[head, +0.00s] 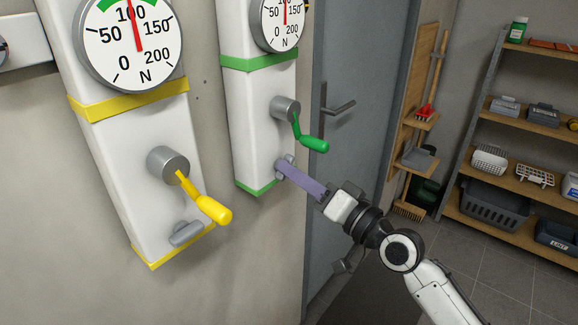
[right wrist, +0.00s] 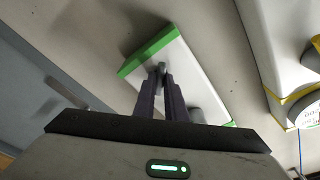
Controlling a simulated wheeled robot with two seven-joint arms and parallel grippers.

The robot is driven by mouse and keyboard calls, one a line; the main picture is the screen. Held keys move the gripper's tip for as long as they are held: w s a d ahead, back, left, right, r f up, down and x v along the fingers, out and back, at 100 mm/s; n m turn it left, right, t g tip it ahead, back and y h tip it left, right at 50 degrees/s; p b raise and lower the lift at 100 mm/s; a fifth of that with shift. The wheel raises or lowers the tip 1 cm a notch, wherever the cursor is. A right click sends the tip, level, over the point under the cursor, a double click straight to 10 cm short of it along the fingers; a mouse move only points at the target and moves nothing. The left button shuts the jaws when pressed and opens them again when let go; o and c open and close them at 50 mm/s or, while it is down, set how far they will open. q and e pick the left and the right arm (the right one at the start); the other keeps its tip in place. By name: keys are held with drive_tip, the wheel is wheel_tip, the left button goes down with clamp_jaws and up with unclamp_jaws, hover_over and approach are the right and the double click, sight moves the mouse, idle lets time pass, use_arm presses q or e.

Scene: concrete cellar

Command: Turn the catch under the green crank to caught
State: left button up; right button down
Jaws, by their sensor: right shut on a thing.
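The green crank (head: 314,144) hangs down to the right from its grey hub on the white column with green bands. Under it, near the column's lower green band, is a small grey catch (head: 289,158), partly hidden by my fingers. My right gripper (head: 284,169) reaches in from the lower right, its purple-grey fingers shut on the catch. In the right wrist view the catch (right wrist: 161,67) shows between the fingertips of my right gripper (right wrist: 161,80). The exact angle of the catch is hard to tell. My left gripper is not in view.
A white column with yellow bands, a yellow crank (head: 212,209) and its own grey catch (head: 186,233) stands to the left. A grey door with a lever handle (head: 338,108) is right of the green-banded column. Shelves (head: 520,185) with boxes stand at far right.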

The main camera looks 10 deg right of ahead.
drive_tip(key=shift+r, duration=0.15)
drive_tip(key=m+h, duration=0.1)
drive_tip(key=m, duration=0.4)
drive_tip(key=shift+r, duration=0.1)
drive_tip(key=m, duration=0.4)
drive_tip(key=shift+a+r, duration=0.1)
drive_tip(key=c, duration=1.7)
unclamp_jaws()
drive_tip(key=shift+w+d+v, duration=0.1)
drive_tip(key=shift+d+v, duration=0.05)
drive_tip(key=shift+v, duration=1)
drive_tip(key=shift+w+d+v, duration=0.1)
drive_tip(key=shift+d+v, duration=0.05)
drive_tip(key=shift+v, duration=1.05)
drive_tip(key=shift+w+d+v, duration=0.1)
drive_tip(key=shift+d+v, duration=0.05)
drive_tip(key=shift+v, duration=1)
